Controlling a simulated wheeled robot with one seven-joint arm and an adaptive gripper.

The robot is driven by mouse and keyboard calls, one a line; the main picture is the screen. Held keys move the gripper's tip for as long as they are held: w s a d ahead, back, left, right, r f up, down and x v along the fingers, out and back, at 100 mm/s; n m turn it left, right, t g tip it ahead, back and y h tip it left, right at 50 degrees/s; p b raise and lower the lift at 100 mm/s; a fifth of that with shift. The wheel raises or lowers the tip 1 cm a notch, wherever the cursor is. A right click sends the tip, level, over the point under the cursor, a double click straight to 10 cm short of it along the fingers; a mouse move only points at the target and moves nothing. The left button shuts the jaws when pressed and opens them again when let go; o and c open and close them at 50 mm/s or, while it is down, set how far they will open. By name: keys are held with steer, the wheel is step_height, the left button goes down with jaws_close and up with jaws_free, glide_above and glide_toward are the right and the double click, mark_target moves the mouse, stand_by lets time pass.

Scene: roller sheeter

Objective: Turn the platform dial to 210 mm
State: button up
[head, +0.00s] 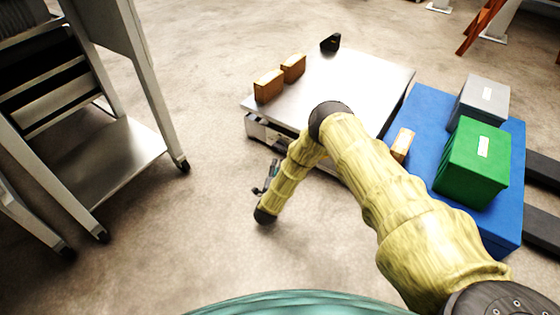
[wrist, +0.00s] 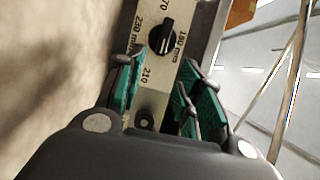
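The platform dial (wrist: 162,38) is a black knob on a pale panel, in the upper middle of the wrist view. Labels around it read 190 mm, 210 and 230 mm, plus a cut-off "70" at the top. In the head view my gripper (head: 270,180) hangs at the near side of the steel platform (head: 345,85); the dial is not discernible there.
A blue base (head: 425,120) with green (head: 470,165) and grey (head: 484,98) boxes stands right. A metal rack (head: 120,150) stands left, with open floor between.

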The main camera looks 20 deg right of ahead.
steer(key=shift+v, duration=1.7)
